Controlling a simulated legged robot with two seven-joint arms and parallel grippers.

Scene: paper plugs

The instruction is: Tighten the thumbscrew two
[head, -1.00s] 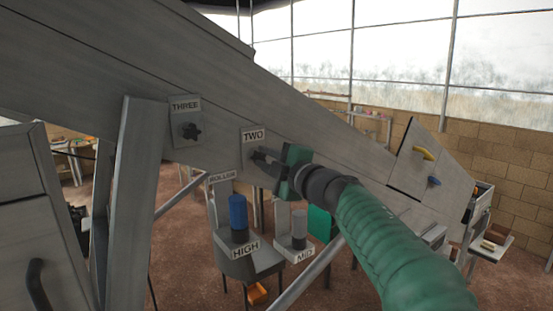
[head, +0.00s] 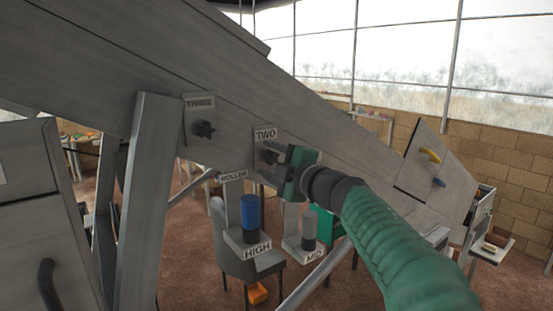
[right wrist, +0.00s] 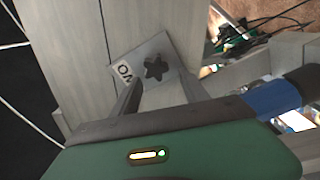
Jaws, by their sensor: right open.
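Thumbscrew two is a dark star-shaped knob (right wrist: 157,68) on a small grey plate (right wrist: 128,68) in the right wrist view. In the head view, the plate labelled TWO (head: 265,134) is on the side of the sloping grey beam, and my fingers partly hide its knob. My right gripper (head: 268,158) is open at this plate, its fingers pointing towards the knob. In the right wrist view the knob shows just past the fingers (right wrist: 158,88); I cannot tell whether they touch it. My left gripper is not in view.
Below are a blue cylinder (head: 250,213) by the HIGH label and a grey cylinder (head: 309,226) by the MID label. A grey post (head: 148,200) stands at the left.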

